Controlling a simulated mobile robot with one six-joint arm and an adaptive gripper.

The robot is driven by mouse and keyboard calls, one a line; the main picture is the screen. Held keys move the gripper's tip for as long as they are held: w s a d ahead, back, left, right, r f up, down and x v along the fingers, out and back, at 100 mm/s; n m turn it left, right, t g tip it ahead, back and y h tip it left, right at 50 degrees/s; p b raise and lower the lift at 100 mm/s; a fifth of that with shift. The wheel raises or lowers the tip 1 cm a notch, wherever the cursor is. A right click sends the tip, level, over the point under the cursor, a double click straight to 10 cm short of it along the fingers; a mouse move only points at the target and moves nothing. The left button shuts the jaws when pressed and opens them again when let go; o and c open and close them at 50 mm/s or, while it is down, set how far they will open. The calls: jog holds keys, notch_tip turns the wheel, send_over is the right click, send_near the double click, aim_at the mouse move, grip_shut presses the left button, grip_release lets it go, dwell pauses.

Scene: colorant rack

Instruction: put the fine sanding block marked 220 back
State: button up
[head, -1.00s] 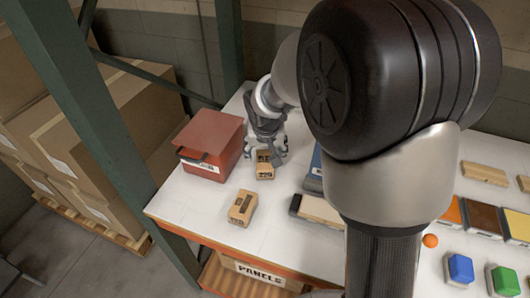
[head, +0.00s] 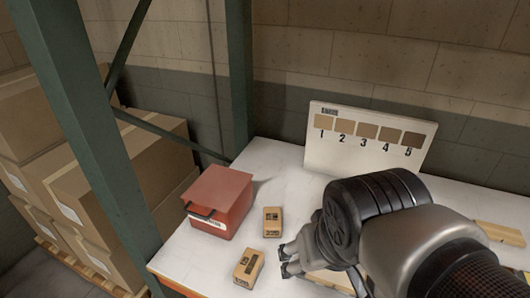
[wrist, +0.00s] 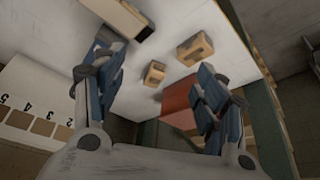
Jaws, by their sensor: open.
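A small tan sanding block (head: 272,222) stands on the white shelf top just right of a red box; its dark marking looks like 220 but is small. A second tan block (head: 248,268) lies nearer the front edge, turned, its marking unclear. My gripper (head: 286,261) is open and empty, to the right of the second block and in front of the first, apart from both. In the wrist view, the marked block (wrist: 154,73) and the second block (wrist: 195,48) both show beyond the spread fingers.
The red box (head: 218,203) has a pale label on its front. A board numbered 1 to 5 (head: 330,155) stands at the back. A green post (head: 95,150) rises at the left. A long block (wrist: 122,18) lies near one finger in the wrist view.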

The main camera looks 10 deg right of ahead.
jog(key=shift+n, duration=0.3)
jog(key=s, duration=0.4)
jog(key=shift+s+a+f, duration=0.2)
jog(key=shift+s+f, duration=0.05)
